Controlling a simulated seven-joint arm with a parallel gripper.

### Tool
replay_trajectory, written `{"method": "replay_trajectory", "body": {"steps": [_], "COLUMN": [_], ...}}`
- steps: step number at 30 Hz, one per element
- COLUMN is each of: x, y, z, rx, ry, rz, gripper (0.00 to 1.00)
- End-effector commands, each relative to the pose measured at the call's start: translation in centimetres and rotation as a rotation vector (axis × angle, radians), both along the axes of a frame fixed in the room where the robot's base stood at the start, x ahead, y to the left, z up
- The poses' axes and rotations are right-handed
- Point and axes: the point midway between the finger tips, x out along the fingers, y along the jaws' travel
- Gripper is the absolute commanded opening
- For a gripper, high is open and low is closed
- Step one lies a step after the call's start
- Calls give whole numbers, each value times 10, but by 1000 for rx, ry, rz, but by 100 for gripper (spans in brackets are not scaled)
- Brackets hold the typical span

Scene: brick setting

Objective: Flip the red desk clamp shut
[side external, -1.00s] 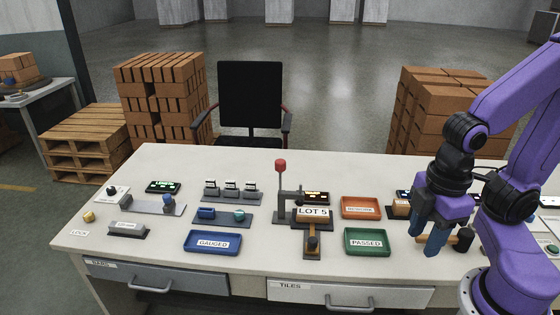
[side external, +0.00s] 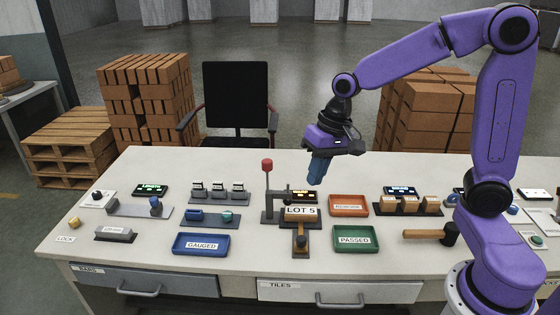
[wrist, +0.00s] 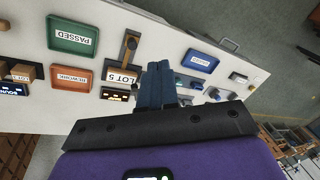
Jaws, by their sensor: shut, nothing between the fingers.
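The desk clamp (side external: 267,190) stands near the middle of the table, left of the "LOT 5" sign (side external: 301,211). Its lever is upright with a red knob (side external: 267,162) on top, and a dark grey arm reaches toward the sign block. My gripper (side external: 315,183) is shut and empty, above the table to the right of the red knob and apart from it. In the wrist view my blue fingers (wrist: 157,68) are together in front of the "LOT 5" sign (wrist: 121,78). The red knob cannot be made out there, likely hidden by the fingers.
A blue "GAUGED" tray (side external: 201,254) lies front left; an orange tray (side external: 348,214) and a green "PASSED" tray (side external: 352,249) lie right of the clamp. A mallet (side external: 430,236) lies farther right.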

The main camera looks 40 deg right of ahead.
Motion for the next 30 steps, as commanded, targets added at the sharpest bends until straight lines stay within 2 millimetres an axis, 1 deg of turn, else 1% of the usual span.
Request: {"method": "replay_trajectory", "body": {"steps": [1, 5, 6, 9, 13, 16, 20, 30], "x": [18, 60, 72, 99, 125, 137, 145, 147], "y": [-9, -34, -43, -67, -95, -111, -123, -126], "z": [-1, -3, -4, -6, -9, -10, -11, -11], "rx": [16, 62, 76, 110, 147, 168, 182, 186], "ry": [1, 1, 0, -4, -10, -12, -16, -18], "rz": [-89, -307, -372, -526, -686, -770, -829, -841], "gripper": [0, 0, 0, 0, 0, 0, 0, 0]}}
